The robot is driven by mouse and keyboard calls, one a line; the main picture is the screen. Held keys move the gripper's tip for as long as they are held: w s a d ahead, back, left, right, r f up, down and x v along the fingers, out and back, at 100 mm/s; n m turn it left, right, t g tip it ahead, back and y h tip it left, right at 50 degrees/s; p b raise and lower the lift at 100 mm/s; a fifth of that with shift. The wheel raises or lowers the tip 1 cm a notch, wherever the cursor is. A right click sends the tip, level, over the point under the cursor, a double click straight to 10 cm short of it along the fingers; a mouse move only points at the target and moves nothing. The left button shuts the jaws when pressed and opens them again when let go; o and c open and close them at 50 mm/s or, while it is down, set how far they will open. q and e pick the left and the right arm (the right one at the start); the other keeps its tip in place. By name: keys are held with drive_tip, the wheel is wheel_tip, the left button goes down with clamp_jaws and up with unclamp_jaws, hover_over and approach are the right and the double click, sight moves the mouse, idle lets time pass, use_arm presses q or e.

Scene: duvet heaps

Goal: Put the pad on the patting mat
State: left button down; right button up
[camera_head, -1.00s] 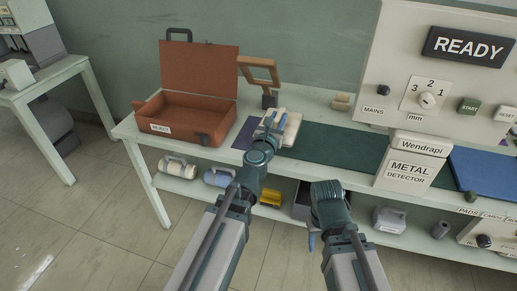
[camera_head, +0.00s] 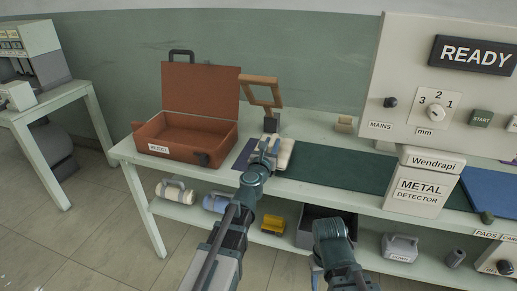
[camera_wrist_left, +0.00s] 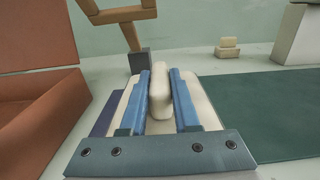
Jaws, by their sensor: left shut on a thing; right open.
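A cream pad (camera_head: 286,153) with an upright handle is at the left end of the green belt, over a small purple mat (camera_head: 243,154). My left gripper (camera_head: 266,150) is shut on the pad's handle. In the left wrist view, its blue fingers (camera_wrist_left: 160,100) stand on both sides of the cream handle (camera_wrist_left: 159,92), with the pad's flat body (camera_wrist_left: 206,115) below. The purple mat (camera_wrist_left: 103,115) shows at the pad's left edge; I cannot tell whether the pad touches it. My right gripper (camera_head: 316,278) is open and low, in front of the lower shelf, partly hidden by its wrist.
An open brown case (camera_head: 187,130) stands left of the mat. A wooden frame on a dark block (camera_head: 271,124) is just behind. The green belt (camera_head: 340,168) is clear up to the metal detector (camera_head: 420,190). Several items, including a yellow one (camera_head: 272,224), sit on the lower shelf.

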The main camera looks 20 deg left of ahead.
use_arm(q)
drive_tip(key=w+a, duration=0.1)
drive_tip(key=a, duration=0.1)
drive_tip(key=w+a, duration=0.1)
drive_tip(key=a, duration=0.1)
drive_tip(key=w+a, duration=0.1)
drive_tip(key=shift+w+a+f, duration=0.35)
drive_tip(key=shift+w+a, duration=0.05)
wheel_tip(320, 180, down, 4)
drive_tip(key=b, duration=0.4)
drive_tip(key=shift+r, duration=0.25)
drive_tip(key=c, duration=1.1)
unclamp_jaws()
drive_tip(key=shift+f, duration=0.2)
drive_tip(key=o, duration=0.4)
drive_tip(key=shift+o, duration=0.2)
drive_tip(key=shift+r, duration=0.1)
